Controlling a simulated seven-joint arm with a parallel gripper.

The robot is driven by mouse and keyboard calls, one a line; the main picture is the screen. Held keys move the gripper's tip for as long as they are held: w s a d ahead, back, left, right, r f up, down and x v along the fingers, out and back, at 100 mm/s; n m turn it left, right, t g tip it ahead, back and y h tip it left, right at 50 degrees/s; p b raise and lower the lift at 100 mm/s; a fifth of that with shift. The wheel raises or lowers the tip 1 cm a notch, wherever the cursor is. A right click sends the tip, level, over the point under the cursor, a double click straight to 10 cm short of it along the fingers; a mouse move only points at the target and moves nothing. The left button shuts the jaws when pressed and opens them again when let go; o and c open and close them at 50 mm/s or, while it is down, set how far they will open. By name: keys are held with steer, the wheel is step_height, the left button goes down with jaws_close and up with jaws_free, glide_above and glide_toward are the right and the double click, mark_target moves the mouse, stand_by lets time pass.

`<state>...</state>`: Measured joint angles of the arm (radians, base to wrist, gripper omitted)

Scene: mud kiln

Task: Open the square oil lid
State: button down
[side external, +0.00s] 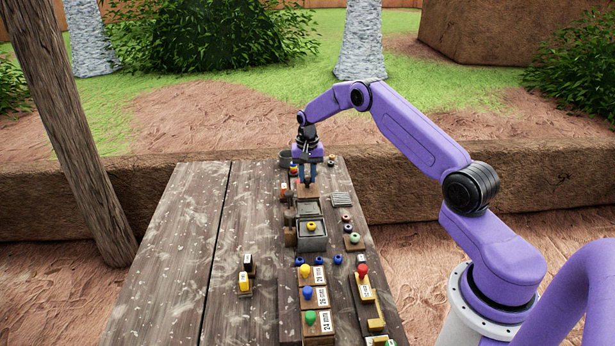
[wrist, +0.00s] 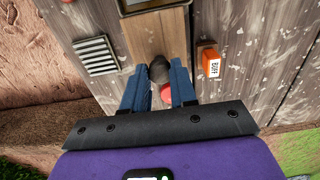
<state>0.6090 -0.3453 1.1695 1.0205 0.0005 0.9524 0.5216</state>
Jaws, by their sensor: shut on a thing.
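A grey square box (side external: 312,240) with a yellow knob on top stands mid-table in the side view, and a grey square panel (side external: 309,209) lies just behind it. I cannot tell for sure which is the square oil lid. My gripper (side external: 308,183) points down over a wooden board behind the panel. In the wrist view my gripper (wrist: 158,70) has its two blue fingers shut around a dark rounded knob (wrist: 158,72) at the end of the board (wrist: 155,38). A red round thing (wrist: 167,94) shows between the fingers. The finger contact is partly hidden.
A slotted grate (wrist: 95,55) and an orange block labelled BUFF (wrist: 211,64) flank the board. Coloured knobs on labelled blocks (side external: 318,298) and a yellow-black block (side external: 244,282) stand nearer the camera. The table's left side (side external: 190,240) is clear.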

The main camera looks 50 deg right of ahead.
mark_target(307, 178)
steer(key=c, duration=0.9)
jaws_free()
step_height(307, 178, up, 18)
steer(key=shift+f, duration=0.25)
